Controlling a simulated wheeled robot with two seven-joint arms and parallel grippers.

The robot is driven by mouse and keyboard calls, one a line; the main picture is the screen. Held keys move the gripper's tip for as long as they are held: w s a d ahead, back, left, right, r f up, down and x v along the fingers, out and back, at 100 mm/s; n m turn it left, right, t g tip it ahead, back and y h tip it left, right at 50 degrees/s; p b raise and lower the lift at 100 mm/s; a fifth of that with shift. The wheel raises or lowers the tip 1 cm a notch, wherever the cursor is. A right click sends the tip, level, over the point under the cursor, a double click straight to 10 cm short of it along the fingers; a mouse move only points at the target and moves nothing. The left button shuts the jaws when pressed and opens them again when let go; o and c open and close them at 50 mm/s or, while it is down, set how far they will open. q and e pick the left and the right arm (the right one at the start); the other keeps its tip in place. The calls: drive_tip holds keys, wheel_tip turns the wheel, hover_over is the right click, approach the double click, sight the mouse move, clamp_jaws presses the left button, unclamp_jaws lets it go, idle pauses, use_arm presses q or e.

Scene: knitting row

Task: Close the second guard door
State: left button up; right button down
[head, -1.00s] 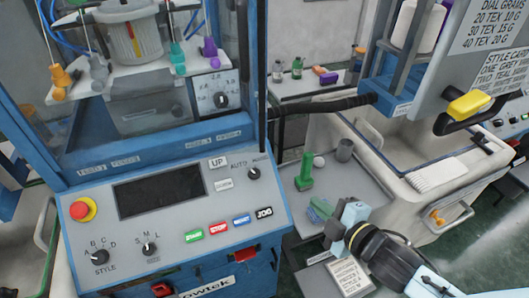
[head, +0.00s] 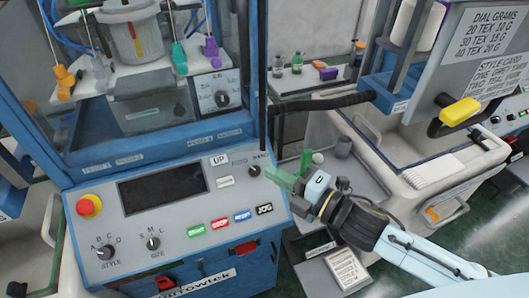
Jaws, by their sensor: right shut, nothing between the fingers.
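The knitting machine on the left has a blue-framed clear guard (head: 150,150) above its control panel; yarn parts show through it. A black bar handle (head: 325,103) stands out at the guard's right edge. Which guard door is the second, and how far it stands open, I cannot tell. My right gripper (head: 284,179), with green fingers, is shut and empty. It points left, beside the panel's right end and below the black bar, apart from the bar. My left gripper is not in view.
The control panel (head: 185,255) carries a red stop knob (head: 89,206). A second machine at right has a yellow-gripped handle (head: 460,111) and a white brush (head: 429,174). Small bottles (head: 297,64) stand at the back.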

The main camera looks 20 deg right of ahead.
sight(250, 148)
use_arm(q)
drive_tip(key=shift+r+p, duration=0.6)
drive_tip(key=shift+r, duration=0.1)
use_arm(e)
drive_tip(key=shift+w+a, duration=0.2)
drive_tip(key=shift+w, duration=1.35)
drive_tip(key=shift+w+a, duration=0.15)
drive_tip(key=shift+w, duration=1.35)
